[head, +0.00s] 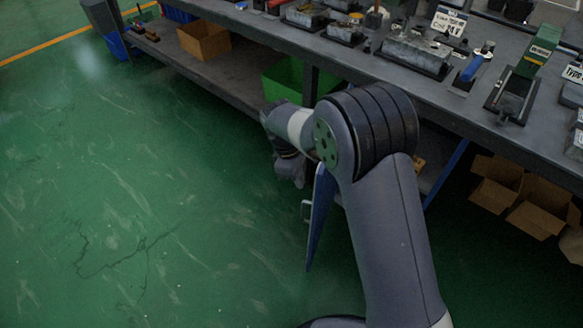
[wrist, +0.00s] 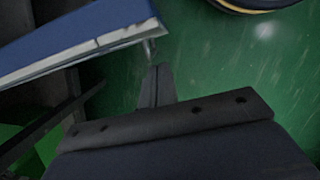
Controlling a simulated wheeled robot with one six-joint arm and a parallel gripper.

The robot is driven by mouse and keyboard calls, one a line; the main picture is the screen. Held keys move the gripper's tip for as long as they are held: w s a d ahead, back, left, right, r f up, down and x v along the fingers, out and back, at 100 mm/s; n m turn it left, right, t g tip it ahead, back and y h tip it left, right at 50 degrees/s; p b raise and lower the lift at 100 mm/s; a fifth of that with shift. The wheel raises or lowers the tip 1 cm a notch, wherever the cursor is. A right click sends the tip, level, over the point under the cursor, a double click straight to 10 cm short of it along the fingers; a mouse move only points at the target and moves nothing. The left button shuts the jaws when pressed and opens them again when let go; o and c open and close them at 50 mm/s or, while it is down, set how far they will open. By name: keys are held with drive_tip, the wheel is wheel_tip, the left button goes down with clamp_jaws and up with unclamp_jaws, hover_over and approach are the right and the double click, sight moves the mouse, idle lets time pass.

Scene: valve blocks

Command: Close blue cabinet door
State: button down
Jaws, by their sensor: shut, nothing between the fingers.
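The blue cabinet door (head: 320,218) stands open in the head view, jutting out from under the workbench over the green floor and seen nearly edge-on. A pale handle (head: 306,210) is on its left face. My arm hides its upper part and much of the cabinet; a blue edge (head: 446,174) shows under the bench to the right. In the wrist view the door (wrist: 85,32) fills the upper left, with its pale edge facing me. My gripper (wrist: 158,72) is shut and empty, its fingertips close to the door's edge corner; contact cannot be told.
The workbench (head: 240,30) runs along the back with valve blocks on top. A green bin (head: 285,82) and a cardboard box (head: 204,40) are on its lower shelf. More cardboard boxes (head: 520,195) stand under it at right. The floor (head: 130,180) at left is clear.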

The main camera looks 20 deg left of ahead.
drive_tip(key=shift+d+r, duration=0.15)
drive_tip(key=shift+d, duration=1.3)
drive_tip(key=w+d+n+t+p, duration=0.1)
drive_tip(key=w+d+n+p, duration=0.15)
drive_tip(key=d, duration=0.75)
drive_tip(key=w+d+n+p, duration=0.1)
drive_tip(key=d+n, duration=0.2)
drive_tip(key=d, duration=0.7)
drive_tip(key=w+d+n+t+p, duration=0.1)
drive_tip(key=w+d+n+p, duration=0.3)
drive_tip(key=w+d, duration=0.7)
drive_tip(key=shift+d+y+p, duration=0.4)
drive_tip(key=shift+d+p, duration=0.3)
drive_tip(key=shift+d, duration=0.4)
